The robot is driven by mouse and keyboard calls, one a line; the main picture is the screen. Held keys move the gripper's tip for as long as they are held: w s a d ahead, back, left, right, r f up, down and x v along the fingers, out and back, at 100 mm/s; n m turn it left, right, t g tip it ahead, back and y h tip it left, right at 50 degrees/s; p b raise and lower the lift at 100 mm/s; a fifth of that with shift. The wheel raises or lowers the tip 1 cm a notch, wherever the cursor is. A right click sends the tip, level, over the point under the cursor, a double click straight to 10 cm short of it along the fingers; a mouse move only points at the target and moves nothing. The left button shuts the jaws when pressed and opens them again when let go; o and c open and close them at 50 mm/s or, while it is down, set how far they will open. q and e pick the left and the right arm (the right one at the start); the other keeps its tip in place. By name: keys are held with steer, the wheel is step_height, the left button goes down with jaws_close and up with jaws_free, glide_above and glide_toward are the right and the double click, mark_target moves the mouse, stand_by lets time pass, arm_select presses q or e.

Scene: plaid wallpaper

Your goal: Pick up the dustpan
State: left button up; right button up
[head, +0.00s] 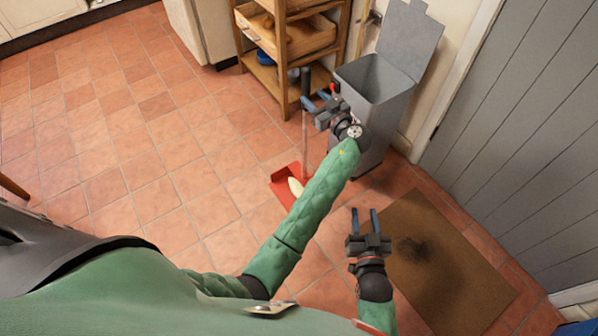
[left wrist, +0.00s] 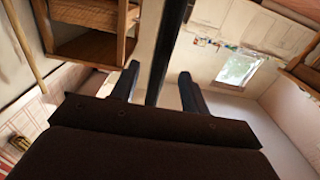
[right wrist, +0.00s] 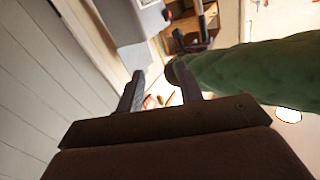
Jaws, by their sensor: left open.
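The red dustpan (head: 281,183) lies on the tiled floor with a pale piece resting in it. Its long upright handle (head: 305,78) has a dark upper part; the lower part is thin and reddish. My left gripper (head: 315,99) is open at the upper handle, by the bin. In the left wrist view the dark handle (left wrist: 168,50) runs between the two spread fingers, and neither finger is clearly touching it. My left forearm hides part of the pan. My right gripper (head: 364,213) is open and empty above the floor beside the mat, away from the dustpan.
A grey bin (head: 372,95) with a raised lid stands just right of my left gripper. A wooden shelf unit (head: 283,45) stands behind the handle. A brown mat (head: 455,265) with a dark stain lies at the right. The tiled floor at left is clear.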

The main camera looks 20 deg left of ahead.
mark_target(303, 86)
arm_select(q)
steer(key=shift+x, duration=0.85)
steer(key=x, duration=0.5)
steer(key=shift+r, duration=0.15)
jaws_close()
arm_select(e)
steer(key=shift+g, duration=0.9)
steer(key=f, duration=0.1)
steer(key=s+f, duration=0.1)
steer(key=f, duration=0.3)
steer(key=shift+s+f, duration=0.1)
steer(key=shift+s, duration=0.15)
